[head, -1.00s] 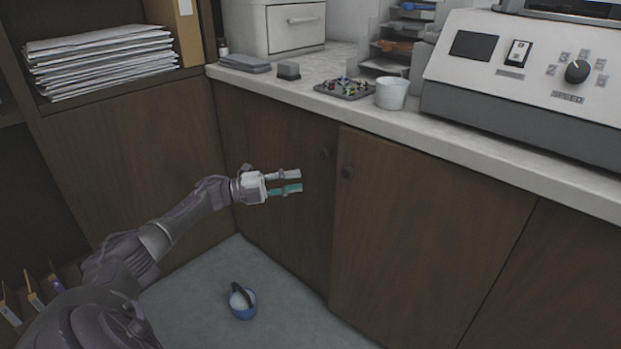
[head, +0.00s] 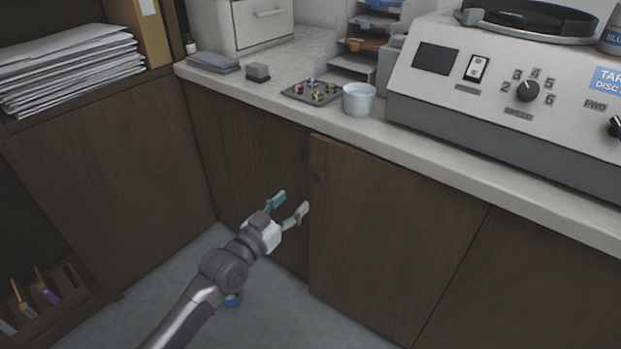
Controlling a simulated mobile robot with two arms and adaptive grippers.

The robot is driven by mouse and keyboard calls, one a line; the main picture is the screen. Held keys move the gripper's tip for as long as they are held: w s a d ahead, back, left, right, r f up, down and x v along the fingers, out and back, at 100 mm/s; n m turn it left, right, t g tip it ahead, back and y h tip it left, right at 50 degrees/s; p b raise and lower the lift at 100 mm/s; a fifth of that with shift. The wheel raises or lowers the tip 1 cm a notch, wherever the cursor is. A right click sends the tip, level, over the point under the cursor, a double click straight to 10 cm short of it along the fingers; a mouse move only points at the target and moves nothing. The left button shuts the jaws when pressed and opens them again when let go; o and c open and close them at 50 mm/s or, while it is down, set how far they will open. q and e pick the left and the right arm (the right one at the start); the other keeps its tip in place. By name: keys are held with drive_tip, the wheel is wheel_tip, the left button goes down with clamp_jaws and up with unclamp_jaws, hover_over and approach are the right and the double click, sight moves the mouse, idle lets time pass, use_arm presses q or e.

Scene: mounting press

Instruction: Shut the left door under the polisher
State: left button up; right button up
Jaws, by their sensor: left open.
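My left gripper (head: 290,205) is open and empty, in front of this panel, just left of the proud edge and below the knobs. I cannot tell whether it touches anything. My right gripper is not in view.
The pale countertop (head: 350,133) overhangs the doors and holds a white cup (head: 358,100) and a tray of small parts (head: 311,93). A shelf with stacked papers (head: 65,65) stands left.

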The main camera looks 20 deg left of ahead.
sight(316, 178)
use_arm(q)
drive_tip(key=b+x, duration=0.1)
drive_tip(key=x, duration=0.8)
drive_tip(key=shift+w+d+b, duration=0.1)
drive_tip(key=shift+w+b, duration=0.3)
drive_tip(key=shift+w+d, duration=0.2)
drive_tip(key=shift+w, duration=0.35)
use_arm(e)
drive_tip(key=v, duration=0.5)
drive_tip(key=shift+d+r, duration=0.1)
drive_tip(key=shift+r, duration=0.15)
use_arm(q)
clamp_jaws()
